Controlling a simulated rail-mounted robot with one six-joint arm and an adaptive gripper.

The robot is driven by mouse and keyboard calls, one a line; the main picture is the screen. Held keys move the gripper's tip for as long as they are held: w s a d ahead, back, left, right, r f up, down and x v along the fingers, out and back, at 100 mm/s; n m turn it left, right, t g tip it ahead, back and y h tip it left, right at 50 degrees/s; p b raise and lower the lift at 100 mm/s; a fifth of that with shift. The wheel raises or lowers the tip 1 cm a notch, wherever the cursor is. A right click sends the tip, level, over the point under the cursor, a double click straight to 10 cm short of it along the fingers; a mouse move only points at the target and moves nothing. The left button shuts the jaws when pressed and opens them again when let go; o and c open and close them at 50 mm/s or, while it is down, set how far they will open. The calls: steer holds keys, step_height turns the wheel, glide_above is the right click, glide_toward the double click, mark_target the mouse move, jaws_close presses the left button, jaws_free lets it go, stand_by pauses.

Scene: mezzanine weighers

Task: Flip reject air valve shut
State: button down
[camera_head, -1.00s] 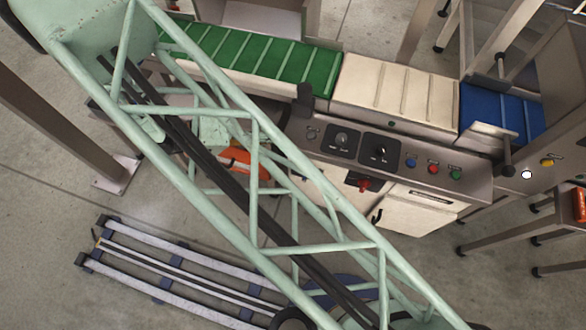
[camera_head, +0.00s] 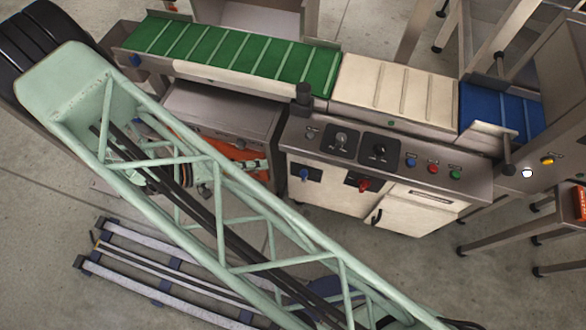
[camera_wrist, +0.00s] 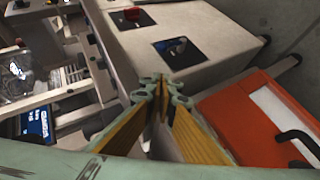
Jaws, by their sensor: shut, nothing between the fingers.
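Two small valves sit on dark plates on the front of the pale cabinet (camera_head: 415,207). One has a blue handle (camera_head: 304,175) and the other a red handle (camera_head: 363,185). I cannot read which is the reject air valve. In the wrist view, the blue handle (camera_wrist: 178,47) lies just beyond my fingertips and the red handle (camera_wrist: 133,14) is farther up and left. My gripper (camera_wrist: 161,84) is shut and empty, apart from both handles. In the head view, my arm's lattice hides part of the gripper, left of the blue valve.
An orange case (camera_wrist: 262,115) with a white label and black handle is close right of my gripper in the wrist view. Above the valves is a control panel (camera_head: 385,158) with knobs and buttons. Green (camera_head: 235,58) and blue (camera_head: 500,110) conveyor belts run behind it.

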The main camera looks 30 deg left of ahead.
mark_target(304, 174)
steer(key=s+d+b+x, duration=0.1)
steer(key=x, duration=0.5)
steer(key=s+f+b+x, duration=0.1)
steer(key=x, duration=0.6)
steer(key=shift+d+b, duration=0.4)
